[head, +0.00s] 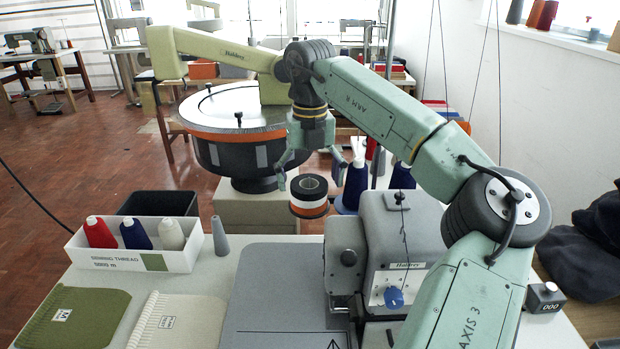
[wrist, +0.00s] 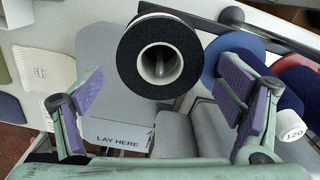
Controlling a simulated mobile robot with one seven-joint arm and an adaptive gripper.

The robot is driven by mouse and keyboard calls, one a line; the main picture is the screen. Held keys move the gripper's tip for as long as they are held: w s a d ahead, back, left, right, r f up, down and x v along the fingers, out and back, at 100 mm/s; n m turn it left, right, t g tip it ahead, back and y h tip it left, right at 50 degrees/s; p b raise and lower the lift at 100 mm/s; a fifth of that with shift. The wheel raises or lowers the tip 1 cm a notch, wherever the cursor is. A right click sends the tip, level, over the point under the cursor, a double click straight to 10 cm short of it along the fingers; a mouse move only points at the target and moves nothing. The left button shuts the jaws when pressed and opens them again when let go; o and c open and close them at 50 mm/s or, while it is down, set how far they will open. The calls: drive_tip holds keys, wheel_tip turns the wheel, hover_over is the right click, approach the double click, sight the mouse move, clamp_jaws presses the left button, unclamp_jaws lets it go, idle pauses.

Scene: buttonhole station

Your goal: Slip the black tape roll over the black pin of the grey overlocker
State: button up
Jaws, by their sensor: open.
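The black tape roll (head: 309,185) shows a black top with white and orange bands below it. In the wrist view the black tape roll (wrist: 134,55) has a white-rimmed core with a greyish post-like shape inside its hole. My gripper (head: 311,170) is open, its fingers spread above and to either side of the roll. I see no finger touching it, and what holds it up cannot be told. The grey overlocker (head: 412,232) stands to the right and nearer, with a thin black pin (head: 399,197) on top. My gripper's purple pads (wrist: 166,100) are wide apart in the wrist view.
A round orange-rimmed drum (head: 237,140) stands behind. Blue cones (head: 355,185) stand behind the overlocker. A white thread box (head: 130,255) and a grey cone (head: 220,238) are at the left. The grey board (head: 270,285) in front is clear.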

wheel_tip(320, 180, up, 12)
idle(0.6)
idle(0.4)
